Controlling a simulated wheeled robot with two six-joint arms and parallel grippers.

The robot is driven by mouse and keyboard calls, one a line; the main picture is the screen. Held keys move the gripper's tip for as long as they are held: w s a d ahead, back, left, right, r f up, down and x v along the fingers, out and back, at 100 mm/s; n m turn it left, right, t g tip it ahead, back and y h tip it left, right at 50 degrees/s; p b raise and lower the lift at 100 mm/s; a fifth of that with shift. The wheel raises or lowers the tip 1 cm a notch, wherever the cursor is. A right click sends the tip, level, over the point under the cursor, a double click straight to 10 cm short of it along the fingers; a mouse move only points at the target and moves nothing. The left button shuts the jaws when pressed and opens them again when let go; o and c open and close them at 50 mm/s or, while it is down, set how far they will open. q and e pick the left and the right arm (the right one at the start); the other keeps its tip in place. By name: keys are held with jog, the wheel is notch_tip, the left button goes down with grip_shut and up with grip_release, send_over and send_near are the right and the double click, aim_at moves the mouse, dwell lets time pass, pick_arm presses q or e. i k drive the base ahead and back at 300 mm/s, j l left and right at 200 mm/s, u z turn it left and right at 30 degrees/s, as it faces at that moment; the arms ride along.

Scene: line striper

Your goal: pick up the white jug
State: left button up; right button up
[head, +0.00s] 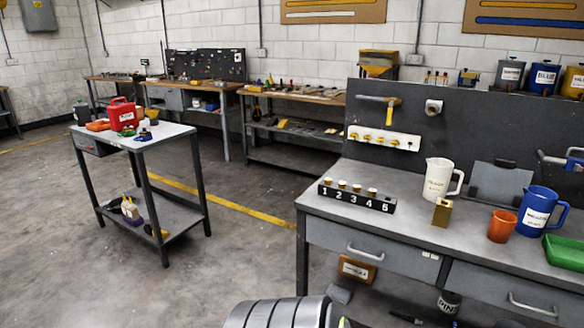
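The white jug (438,180) stands upright on the grey workbench (400,228) at the right. Its handle points right, and a small label with dark writing is on its front. A brass-coloured block (442,212) stands just in front of it. Neither of my grippers is in the head view.
A black numbered rack (357,196) stands left of the jug. An orange cup (502,226), a blue jug (540,211) and a green tray (565,252) are to its right. A dark pegboard rises behind. Open floor (240,255) lies between the bench and a small cart (160,135).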

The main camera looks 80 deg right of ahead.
aim_at(439, 170)
jog(key=k+j+z, duration=0.1)
jog(key=z, duration=1.75)
jog(key=i+j+z, duration=0.1)
jog(key=z, duration=1.75)
jog(key=i+l, duration=0.1)
jog(key=l, duration=0.2)
jog(key=i+l, duration=0.15)
jog(key=l, duration=0.2)
jog(key=i+l, duration=0.1)
jog(key=l, duration=0.2)
jog(key=i+l, duration=0.1)
jog(key=l, duration=0.2)
jog(key=u, duration=0.05)
